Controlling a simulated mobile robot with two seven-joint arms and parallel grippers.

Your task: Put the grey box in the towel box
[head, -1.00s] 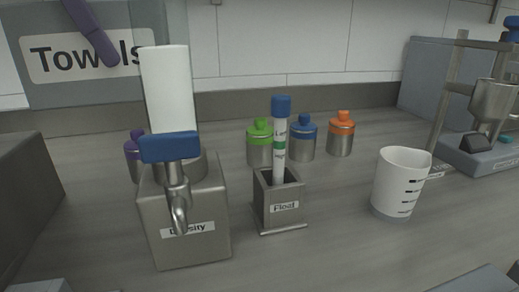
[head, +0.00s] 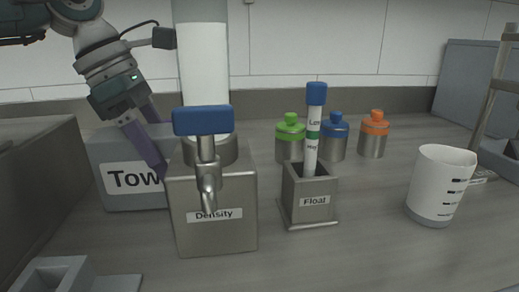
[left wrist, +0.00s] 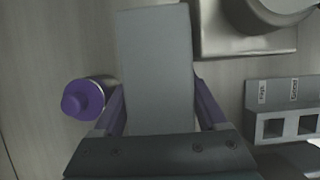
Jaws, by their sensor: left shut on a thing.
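A grey box (head: 112,201) with a label reading "Tow...", its right part hidden, is at the left in the head view, left of and behind the Density dispenser. My left gripper (head: 150,138) reaches down from the upper left with its purple fingers on either side of this box. In the left wrist view the grey slab of the box (left wrist: 157,60) fills the space between the fingers, so the gripper is shut on it. I cannot tell whether its bottom touches the counter. No separate towel box shows. My right gripper is not in view.
The metal Density dispenser (head: 215,235) with a blue-topped tap stands close to the held box. A Float holder (head: 309,204), green (head: 290,140), blue (head: 333,137) and orange (head: 373,135) capped bottles and a white cup (head: 440,185) stand right.

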